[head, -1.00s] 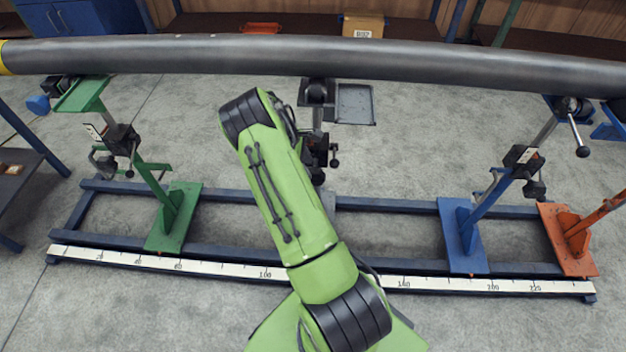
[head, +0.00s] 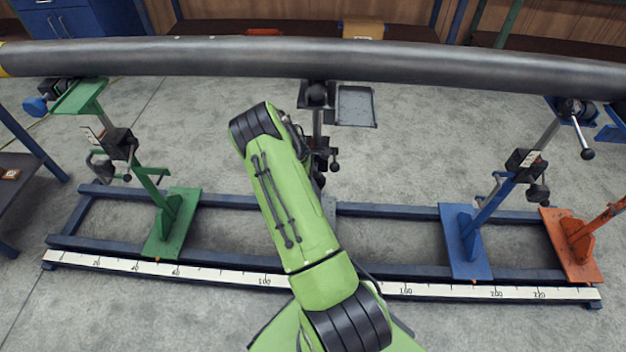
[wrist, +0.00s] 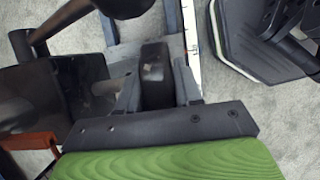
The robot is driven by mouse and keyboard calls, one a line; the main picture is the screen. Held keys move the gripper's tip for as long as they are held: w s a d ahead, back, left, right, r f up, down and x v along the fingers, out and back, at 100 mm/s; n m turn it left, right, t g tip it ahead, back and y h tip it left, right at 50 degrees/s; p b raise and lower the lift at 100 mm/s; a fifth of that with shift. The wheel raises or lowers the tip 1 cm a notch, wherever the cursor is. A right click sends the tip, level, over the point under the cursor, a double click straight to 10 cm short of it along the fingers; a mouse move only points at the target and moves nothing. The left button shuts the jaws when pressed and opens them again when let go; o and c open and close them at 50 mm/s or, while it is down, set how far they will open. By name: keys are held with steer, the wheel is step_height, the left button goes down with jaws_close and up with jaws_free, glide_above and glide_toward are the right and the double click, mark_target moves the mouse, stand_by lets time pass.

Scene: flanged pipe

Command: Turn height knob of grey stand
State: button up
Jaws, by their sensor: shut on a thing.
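The grey stand (head: 317,128) is at the middle of the frame under the pipe (head: 420,66) in the head view, partly hidden behind my green arm. Dark knobs and a small handle show on its right side. In the head view my gripper is hidden by the arm. In the wrist view my gripper (wrist: 158,92) has its two grey fingers closed on the sides of a black knob (wrist: 156,72). The stand's post and base are only partly seen there, so I cannot tell how far the knob is turned.
A green stand (head: 172,215) is at left; a blue stand (head: 462,235) and an orange stand (head: 575,245) are at right. All stand on a blue rail frame with a white scale (head: 450,291). A grey tray (head: 356,106) is beside the grey stand. Bare floor lies between stands.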

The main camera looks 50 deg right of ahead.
steer(key=shift+s+d+r+t+y+p, duration=0.1)
steer(key=shift+r+t+y+p, duration=0.05)
steer(key=shift+t+y+p, duration=0.4)
steer(key=shift+t+y, duration=0.45)
steer(key=shift+t, duration=0.2)
steer(key=o, duration=1)
steer(key=shift+c, duration=0.2)
steer(key=r+p, duration=0.1)
steer(key=r, duration=0.3)
steer(key=w+r+p, duration=0.1)
steer(key=r, duration=0.2)
steer(key=a+r+p, duration=0.1)
steer(key=r, duration=0.3)
steer(key=shift+w+r, duration=0.15)
steer(key=shift+r, duration=0.2)
